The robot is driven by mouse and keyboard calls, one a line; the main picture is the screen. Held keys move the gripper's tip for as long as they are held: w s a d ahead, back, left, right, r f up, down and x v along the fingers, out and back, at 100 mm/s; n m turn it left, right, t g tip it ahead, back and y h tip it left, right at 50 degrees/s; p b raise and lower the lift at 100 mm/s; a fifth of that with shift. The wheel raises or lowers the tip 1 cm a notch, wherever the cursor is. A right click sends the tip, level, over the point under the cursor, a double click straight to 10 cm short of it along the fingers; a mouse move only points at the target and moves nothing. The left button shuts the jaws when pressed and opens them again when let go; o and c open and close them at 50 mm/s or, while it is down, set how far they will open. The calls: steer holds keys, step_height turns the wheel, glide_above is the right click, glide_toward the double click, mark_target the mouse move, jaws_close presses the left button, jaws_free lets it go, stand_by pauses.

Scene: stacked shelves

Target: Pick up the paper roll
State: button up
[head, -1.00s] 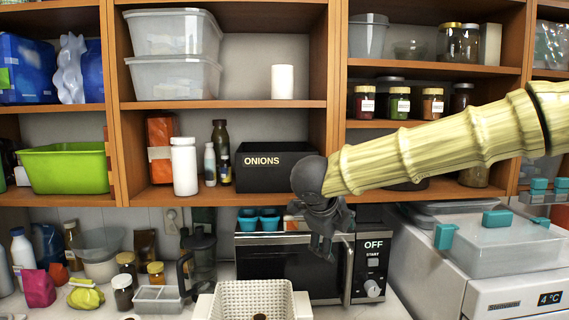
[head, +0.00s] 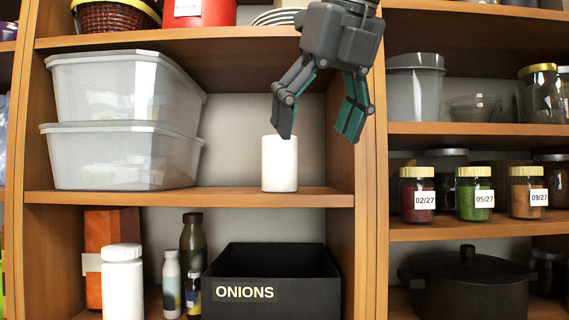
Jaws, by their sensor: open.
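The paper roll (head: 280,167) is a white upright cylinder. It stands on the middle shelf, right of the stacked clear bins and left of the shelf's right upright. My gripper (head: 318,120) is dark grey with green finger pads and points downward. Its fingers are spread open and hold nothing. The left fingertip overlaps the top of the roll in the picture; the right finger is to the right of the roll, by the upright. I cannot tell whether the left finger touches the roll or is in front of it.
Two stacked clear bins (head: 124,155) stand left of the roll, with bare shelf between. The wooden upright (head: 369,220) is close on the right. Another shelf (head: 180,40) is above. A black onions box (head: 272,285) sits below. Labelled jars (head: 474,196) stand to the right.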

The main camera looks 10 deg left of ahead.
mark_target(286, 142)
steer(key=w+a+p, duration=0.1)
steer(key=w+a, duration=0.1)
steer(key=w+a+p, duration=0.1)
steer(key=w, duration=0.2)
steer(key=w+a+p, duration=0.1)
steer(key=w+a, duration=0.1)
steer(key=w, duration=0.1)
steer(key=shift+w+a, duration=0.1)
steer(key=shift+a, duration=0.2)
steer(key=shift+w+a+p, duration=0.25)
steer(key=shift+w+p, duration=0.3)
steer(key=shift+p, duration=0.05)
steer(key=shift+p+x, duration=0.75)
steer(key=shift+x, duration=1.8)
steer(key=c, duration=1.1)
